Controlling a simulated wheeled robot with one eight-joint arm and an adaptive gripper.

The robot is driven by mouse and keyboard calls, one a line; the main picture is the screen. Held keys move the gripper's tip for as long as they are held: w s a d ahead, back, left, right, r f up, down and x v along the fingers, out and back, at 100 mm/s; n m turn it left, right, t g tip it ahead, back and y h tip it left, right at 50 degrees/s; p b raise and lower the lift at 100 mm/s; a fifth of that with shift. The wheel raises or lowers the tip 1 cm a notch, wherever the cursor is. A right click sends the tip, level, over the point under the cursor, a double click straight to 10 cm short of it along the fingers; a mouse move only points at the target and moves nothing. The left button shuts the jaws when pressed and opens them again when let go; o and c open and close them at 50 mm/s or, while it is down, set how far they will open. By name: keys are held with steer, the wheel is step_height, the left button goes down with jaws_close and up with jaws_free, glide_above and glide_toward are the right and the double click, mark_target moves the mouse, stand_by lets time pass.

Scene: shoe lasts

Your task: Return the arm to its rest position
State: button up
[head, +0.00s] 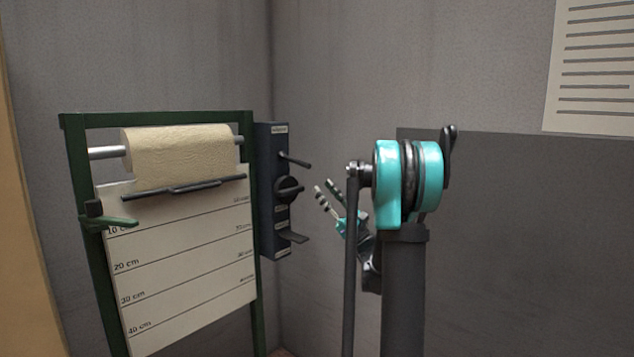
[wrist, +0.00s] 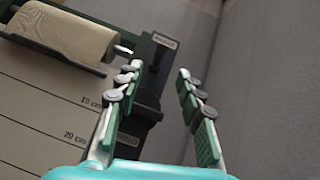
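My gripper (head: 335,199) is in the middle of the head view, to the right of a dark control box. Its turquoise hand is partly hidden behind my own arm. In the wrist view my gripper (wrist: 159,72) has its two fingers spread apart, with nothing between the tips. The fingers point toward the corner and the box. They look apart from everything around them.
A green frame (head: 74,180) holds a paper roll (head: 180,155) above a sheet marked in centimetres (head: 185,270). The dark control box (head: 270,185) with levers and a knob is mounted beside it. Grey walls meet behind. A printed notice (head: 590,70) hangs at the right.

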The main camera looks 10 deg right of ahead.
steer(key=shift+s+d+f, duration=0.3)
steer(key=shift+f, duration=0.15)
steer(key=shift+a, duration=0.1)
